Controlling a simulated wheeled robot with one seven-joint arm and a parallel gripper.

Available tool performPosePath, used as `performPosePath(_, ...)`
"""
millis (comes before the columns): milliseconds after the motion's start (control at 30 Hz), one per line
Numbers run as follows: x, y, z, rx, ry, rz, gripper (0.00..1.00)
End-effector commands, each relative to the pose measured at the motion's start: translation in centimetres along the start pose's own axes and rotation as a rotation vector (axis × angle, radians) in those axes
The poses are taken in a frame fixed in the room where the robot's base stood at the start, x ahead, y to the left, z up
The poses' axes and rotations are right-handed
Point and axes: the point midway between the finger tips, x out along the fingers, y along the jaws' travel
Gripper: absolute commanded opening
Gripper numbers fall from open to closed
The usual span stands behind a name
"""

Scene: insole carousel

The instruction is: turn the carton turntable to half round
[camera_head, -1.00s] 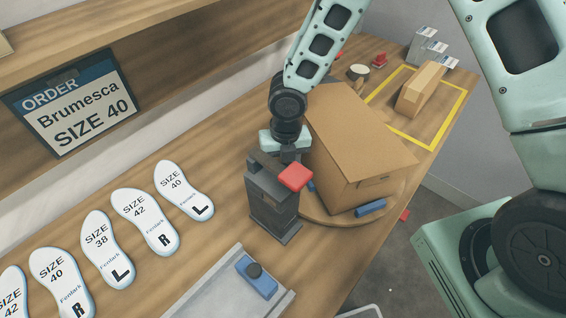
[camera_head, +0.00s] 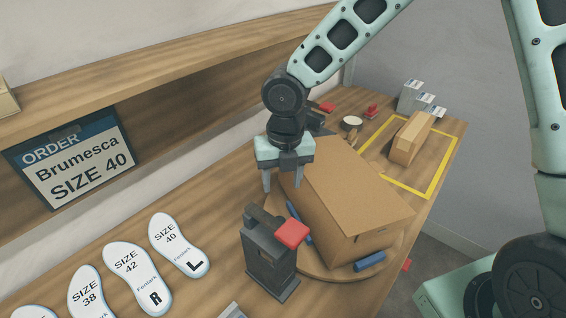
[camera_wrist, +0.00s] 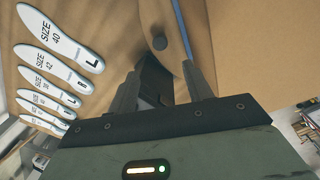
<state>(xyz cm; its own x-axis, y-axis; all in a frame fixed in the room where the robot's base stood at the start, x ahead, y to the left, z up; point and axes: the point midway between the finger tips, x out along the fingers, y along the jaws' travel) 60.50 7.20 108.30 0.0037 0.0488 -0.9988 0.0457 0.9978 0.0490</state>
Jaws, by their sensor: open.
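The brown carton (camera_head: 355,185) lies on the round wooden turntable (camera_head: 345,275) in the head view. A blue bar (camera_head: 370,261) sits by the turntable's front rim, and another blue bar (camera_head: 299,224) runs along the carton's left side. My gripper (camera_head: 285,188) is open and empty, pointing down at the turntable's left side, close to the carton. The carton (camera_wrist: 255,50) fills the right there.
A dark stand with a red block (camera_head: 270,258) stands just in front of my gripper, beside the turntable. Several white insoles (camera_head: 178,245) lie at left. A long box (camera_head: 408,138) lies inside a yellow outline at the back. A shelf overhangs the back left.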

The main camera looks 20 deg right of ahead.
Motion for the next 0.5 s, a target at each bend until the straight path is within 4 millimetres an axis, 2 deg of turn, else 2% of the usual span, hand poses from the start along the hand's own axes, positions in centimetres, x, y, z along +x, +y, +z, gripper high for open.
performPosePath(33, -1.1, -0.1, 0.1, 0.004, -0.004, 0.001, 0.50)
performPosePath(200, -3.4, 0.0, 0.1, 0.002, -0.003, 0.000, 0.50)
performPosePath(500, -4.3, 0.0, 0.0, 0.000, 0.001, 0.000, 0.50)
